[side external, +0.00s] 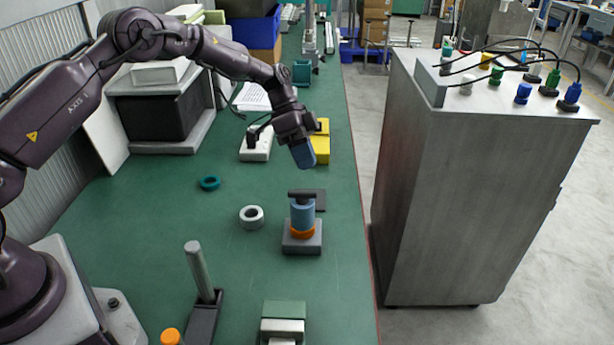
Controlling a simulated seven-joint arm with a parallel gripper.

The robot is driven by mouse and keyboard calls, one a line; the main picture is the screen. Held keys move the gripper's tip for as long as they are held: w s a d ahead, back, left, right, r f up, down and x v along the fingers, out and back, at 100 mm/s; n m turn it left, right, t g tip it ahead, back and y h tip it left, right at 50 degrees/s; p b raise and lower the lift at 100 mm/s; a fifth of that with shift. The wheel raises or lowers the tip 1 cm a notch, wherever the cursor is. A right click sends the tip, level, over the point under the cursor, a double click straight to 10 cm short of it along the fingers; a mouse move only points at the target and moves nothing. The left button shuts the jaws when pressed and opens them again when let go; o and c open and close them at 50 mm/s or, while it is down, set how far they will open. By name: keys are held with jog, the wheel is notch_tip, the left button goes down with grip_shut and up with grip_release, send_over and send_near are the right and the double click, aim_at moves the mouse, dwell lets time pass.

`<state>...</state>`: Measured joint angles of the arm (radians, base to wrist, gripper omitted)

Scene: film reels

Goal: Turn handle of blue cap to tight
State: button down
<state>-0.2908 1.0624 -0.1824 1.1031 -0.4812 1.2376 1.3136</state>
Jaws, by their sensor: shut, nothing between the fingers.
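The blue cap (302,216) is a light blue cylinder standing upright on an orange ring (302,232) above a grey square base (302,245). Its dark bar handle (301,194) lies across the top, running roughly left to right. My gripper (303,157) is above and slightly behind the cap, apart from the handle. It is shut and empty, with its blue-grey fingers pointing down. How tight the cap sits cannot be told.
A white ring (251,216) and a teal ring (210,183) lie left of the cap. A yellow block (320,145) stands behind my gripper. A grey post (199,270) rises at the front left. The green table (150,235) has clear room at left; its right edge is close.

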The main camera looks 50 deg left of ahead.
aim_at(316, 191)
jog(key=shift+s+d+f, duration=0.2)
jog(key=shift+s+d, duration=0.3)
jog(key=shift+d, duration=0.15)
jog(key=shift+s+d+f, duration=0.25)
jog(key=shift+s+d, duration=0.25)
jog(key=shift+d, duration=0.1)
jog(key=shift+s+d+f, duration=0.2)
jog(key=shift+s+d, duration=0.3)
jog(key=shift+d, duration=0.15)
jog(key=shift+w+d+m+g, duration=0.2)
jog(key=shift+m+g, duration=0.4)
jog(key=shift+m, duration=0.5)
jog(key=m+g, duration=0.1)
jog(key=d+m+g+y, duration=0.1)
jog(key=m, duration=0.1)
jog(key=m+g+y, duration=0.1)
jog(key=m, duration=0.1)
jog(key=shift+d, duration=0.3)
jog(key=shift+s+d+m+g+y, duration=0.2)
jog(key=shift+d+m, duration=0.1)
jog(key=shift+m, duration=0.15)
jog(key=shift+s+d+m+g+y, duration=0.1)
jog(key=shift+d+m+y, duration=0.15)
jog(key=shift+m, duration=0.2)
